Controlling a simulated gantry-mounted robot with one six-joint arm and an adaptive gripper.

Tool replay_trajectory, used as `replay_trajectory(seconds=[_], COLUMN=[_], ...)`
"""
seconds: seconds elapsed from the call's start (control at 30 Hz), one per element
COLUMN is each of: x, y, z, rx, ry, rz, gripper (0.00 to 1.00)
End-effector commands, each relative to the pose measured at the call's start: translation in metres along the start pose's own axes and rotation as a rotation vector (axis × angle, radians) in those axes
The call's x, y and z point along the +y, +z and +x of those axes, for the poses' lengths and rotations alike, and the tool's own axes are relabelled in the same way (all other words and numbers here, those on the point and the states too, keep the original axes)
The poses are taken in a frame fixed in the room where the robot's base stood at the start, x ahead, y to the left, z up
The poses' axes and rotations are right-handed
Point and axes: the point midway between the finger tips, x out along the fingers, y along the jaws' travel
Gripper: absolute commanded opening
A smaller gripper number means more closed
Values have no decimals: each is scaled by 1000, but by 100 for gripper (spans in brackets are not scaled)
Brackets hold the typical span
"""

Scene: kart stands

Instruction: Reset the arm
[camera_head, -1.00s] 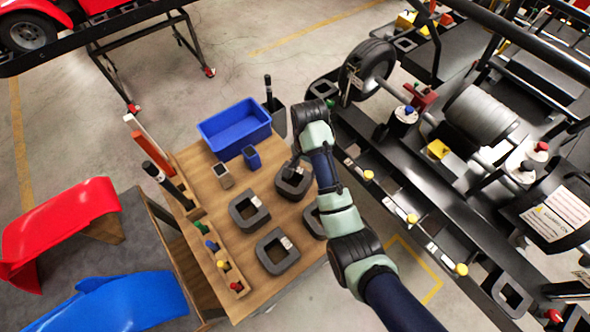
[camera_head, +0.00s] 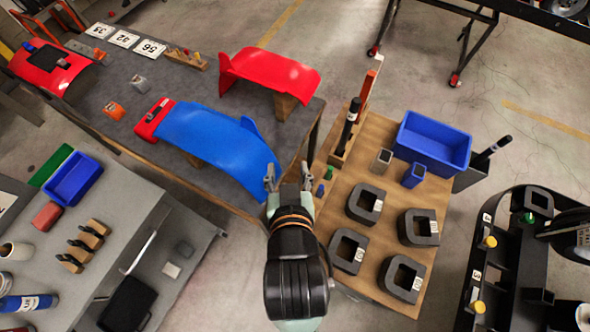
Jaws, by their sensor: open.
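My gripper (camera_head: 288,180) is in the middle of the head camera view, at the end of my arm, which reaches up from the bottom edge. Its two fingers are apart and nothing shows between them. It appears over the gap between the wooden table (camera_head: 388,150) and the dark table (camera_head: 225,108), just below the blue curved panel (camera_head: 215,133). My arm hides the left front part of the wooden table. I cannot tell the gripper's height above the tables.
The wooden table carries several dark square rings (camera_head: 419,228), a blue bin (camera_head: 433,142) and upright markers (camera_head: 347,125). A red panel (camera_head: 270,75) lies on the dark table.

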Motion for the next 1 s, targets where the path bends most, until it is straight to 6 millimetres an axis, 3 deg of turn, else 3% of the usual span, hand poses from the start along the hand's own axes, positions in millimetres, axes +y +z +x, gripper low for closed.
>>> replay_trajectory(seconds=[0.1, 0.33, 0.43, 0.57, 0.8, 0.9, 1.0], x=[-11, -10, -10, -10, -11, -11, -11], y=[-5, -5, -19, -58, -154, -172, -171], z=[-10, -9, -16, -37, -88, -97, -97], rx=[31, 29, 29, 28, 28, 28, 27], ry=[-22, -20, -19, -18, -15, -14, -14], rz=[-35, -32, -31, -30, -28, -27, -27], gripper=[53, 53, 53, 53, 53, 53, 53])
